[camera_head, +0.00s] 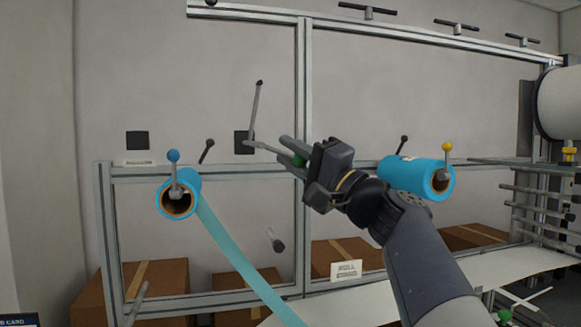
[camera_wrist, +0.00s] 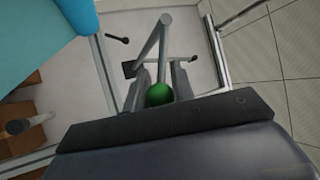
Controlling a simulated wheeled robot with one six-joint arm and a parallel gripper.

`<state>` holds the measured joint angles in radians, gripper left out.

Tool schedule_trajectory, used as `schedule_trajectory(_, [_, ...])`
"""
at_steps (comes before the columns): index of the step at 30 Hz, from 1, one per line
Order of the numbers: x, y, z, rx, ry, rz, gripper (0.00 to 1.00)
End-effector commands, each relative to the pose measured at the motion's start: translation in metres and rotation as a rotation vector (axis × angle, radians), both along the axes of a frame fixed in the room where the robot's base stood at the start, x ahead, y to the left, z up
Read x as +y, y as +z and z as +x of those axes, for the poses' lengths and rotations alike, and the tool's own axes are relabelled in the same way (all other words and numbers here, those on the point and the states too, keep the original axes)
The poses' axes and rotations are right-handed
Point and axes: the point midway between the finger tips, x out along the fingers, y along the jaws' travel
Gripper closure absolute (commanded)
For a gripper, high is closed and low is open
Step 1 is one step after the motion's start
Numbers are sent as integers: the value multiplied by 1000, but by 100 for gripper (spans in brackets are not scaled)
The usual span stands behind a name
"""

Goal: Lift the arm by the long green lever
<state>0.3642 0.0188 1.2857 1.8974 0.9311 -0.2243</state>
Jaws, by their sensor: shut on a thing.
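My gripper (camera_head: 286,150) is shut on the green knob (camera_head: 299,160) at the end of the long lever (camera_head: 265,147). In the wrist view the green knob (camera_wrist: 159,94) sits between the two fingers, and the grey lever (camera_wrist: 163,55) runs away from it. In the head view the lever reaches left to a dark square plate (camera_head: 243,143) on the wall. A thin grey arm (camera_head: 256,108) with a dark tip rises from the same plate, tilted slightly right. My wrist hides part of the frame behind it.
A blue roll (camera_head: 178,194) with a blue-knobbed lever stands left, its teal web (camera_head: 235,258) running down right. Another blue roll (camera_head: 420,178) with a yellow knob (camera_head: 447,147) is right, behind my wrist. A metal frame post (camera_head: 303,90) stands close by. Cardboard boxes (camera_head: 160,283) lie below.

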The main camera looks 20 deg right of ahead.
Motion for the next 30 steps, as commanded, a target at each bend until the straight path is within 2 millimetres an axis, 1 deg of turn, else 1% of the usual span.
schedule_trajectory(15, [0,-2,1,3,-1,20,100])
schedule_trajectory(16, [0,-2,0,3,-1,20,76])
schedule_trajectory(21, [0,-2,0,2,0,20,62])
schedule_trajectory(24, [0,-2,0,1,0,19,55])
schedule_trajectory(30, [0,-1,0,1,0,19,55])
